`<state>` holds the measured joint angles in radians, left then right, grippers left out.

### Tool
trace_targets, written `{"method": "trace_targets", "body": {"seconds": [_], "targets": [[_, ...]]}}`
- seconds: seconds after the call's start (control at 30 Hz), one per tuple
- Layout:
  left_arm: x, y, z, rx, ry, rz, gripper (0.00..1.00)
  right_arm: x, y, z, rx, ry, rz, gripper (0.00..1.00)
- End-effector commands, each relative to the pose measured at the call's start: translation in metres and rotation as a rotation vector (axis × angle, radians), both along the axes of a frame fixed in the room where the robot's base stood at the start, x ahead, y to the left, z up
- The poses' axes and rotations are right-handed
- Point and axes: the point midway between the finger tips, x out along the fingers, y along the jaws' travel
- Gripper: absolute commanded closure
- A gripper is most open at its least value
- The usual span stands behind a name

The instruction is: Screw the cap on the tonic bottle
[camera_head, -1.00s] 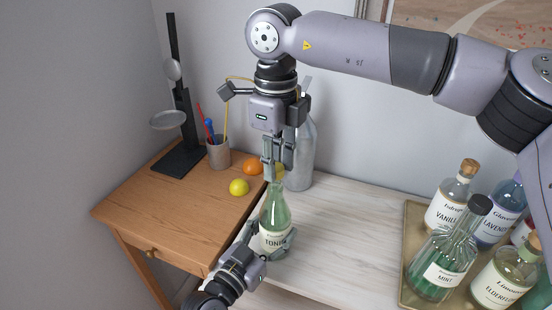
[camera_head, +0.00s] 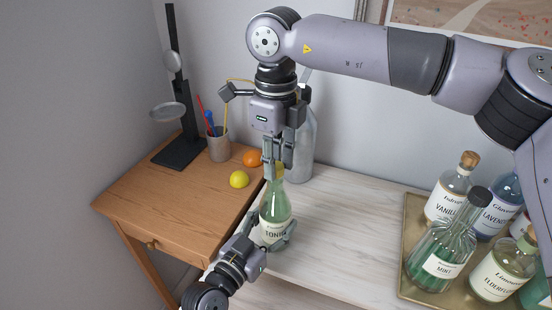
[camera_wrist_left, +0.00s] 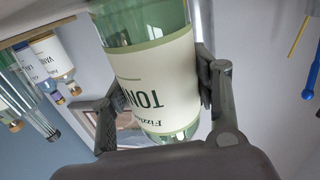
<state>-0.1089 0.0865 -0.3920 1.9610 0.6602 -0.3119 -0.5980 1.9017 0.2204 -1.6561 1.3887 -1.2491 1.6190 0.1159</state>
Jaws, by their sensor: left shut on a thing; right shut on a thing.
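The tonic bottle (camera_head: 275,207), green glass with a pale label, stands upright near the front left of the pale worktop. My left gripper (camera_head: 266,236) is shut around its lower body. The left wrist view shows the bottle (camera_wrist_left: 155,75) between the two fingers of the left gripper (camera_wrist_left: 160,98). My right gripper (camera_head: 276,165) points straight down over the bottle's neck, fingers closed. A yellowish cap (camera_head: 279,173) shows between its fingertips, at the top of the neck. The fingers hide most of the cap, and I cannot tell whether it is seated on the thread.
A tray (camera_head: 408,235) with several labelled bottles, including a mint bottle (camera_head: 440,245), stands at the right. A grey metal bottle (camera_head: 301,150) stands close behind my right gripper. A wooden desk (camera_head: 165,205) at left holds a lemon (camera_head: 239,179), an orange (camera_head: 252,158) and a pencil cup (camera_head: 219,147).

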Motion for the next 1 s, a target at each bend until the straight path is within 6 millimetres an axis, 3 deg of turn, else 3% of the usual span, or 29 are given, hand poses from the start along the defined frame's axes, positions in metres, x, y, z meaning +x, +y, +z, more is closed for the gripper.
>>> {"method": "trace_targets", "body": {"seconds": [0.63,0.67,0.73,0.87,1.0], "targets": [[0.0,0.0,0.0,0.001,0.001,0.0,0.94,0.0,0.0,-0.012,0.0,0.001,-0.001,0.84],[0.0,0.0,0.0,0.001,0.001,0.0,1.0,0.0,0.0,-0.012,0.0,0.001,-0.001,0.84],[0.0,0.0,0.0,0.001,0.001,0.0,1.0,0.0,0.0,-0.011,0.0,0.001,-0.018,0.84],[0.0,0.0,-0.001,0.001,0.001,0.0,1.0,0.0,0.0,-0.011,0.0,0.001,-0.165,0.84],[0.0,0.0,-0.001,0.001,0.001,0.0,1.0,-0.001,0.001,-0.012,0.0,0.001,-0.464,0.84]]}}
